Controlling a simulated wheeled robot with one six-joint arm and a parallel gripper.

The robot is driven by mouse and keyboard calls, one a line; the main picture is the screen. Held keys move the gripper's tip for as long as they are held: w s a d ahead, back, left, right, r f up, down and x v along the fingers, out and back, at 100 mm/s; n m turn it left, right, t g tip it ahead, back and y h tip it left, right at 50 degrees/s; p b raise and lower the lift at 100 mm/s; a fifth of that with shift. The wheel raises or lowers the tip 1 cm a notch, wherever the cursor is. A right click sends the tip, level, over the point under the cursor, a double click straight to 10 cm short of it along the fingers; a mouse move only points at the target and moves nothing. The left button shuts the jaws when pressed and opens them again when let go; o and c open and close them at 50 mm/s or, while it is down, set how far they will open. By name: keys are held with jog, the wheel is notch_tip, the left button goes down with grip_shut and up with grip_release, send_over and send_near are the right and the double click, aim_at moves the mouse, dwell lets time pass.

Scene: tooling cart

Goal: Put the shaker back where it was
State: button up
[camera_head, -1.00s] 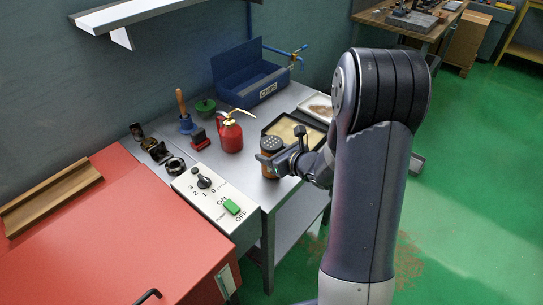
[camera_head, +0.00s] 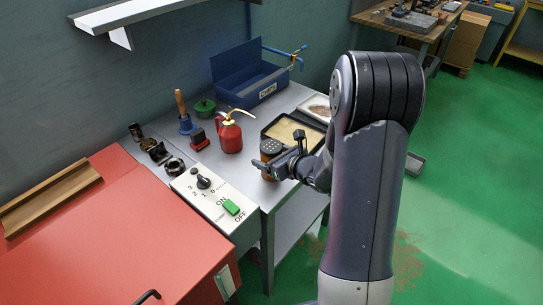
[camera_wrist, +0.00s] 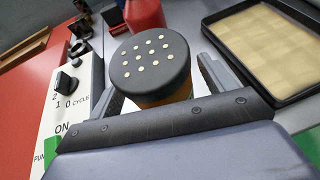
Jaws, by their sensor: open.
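The shaker (camera_head: 270,147) is an orange-brown container with a dark lid. It stands upright on the grey bench near its front edge, beside the corner of the dark tray. In the wrist view its round black lid (camera_wrist: 150,62) with pale dots fills the middle, and a little of the orange body shows below. My gripper (camera_head: 266,165) is open, with its fingers low around the shaker, one on each side. In the wrist view, gaps seem to show beside the body. The shaker's base is hidden by my gripper.
A red oil can (camera_head: 230,137) stands behind left. The dark tray (camera_head: 267,129) with a tan bottom is close on the right. A white control box (camera_head: 188,187) with a knob and green switch is at the left. A blue bin (camera_head: 262,92) stands at the back.

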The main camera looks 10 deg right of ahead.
jog(key=shift+r+p, duration=0.25)
jog(key=shift+p, duration=0.05)
jog(key=b+v, duration=0.1)
jog(key=v, duration=1.1)
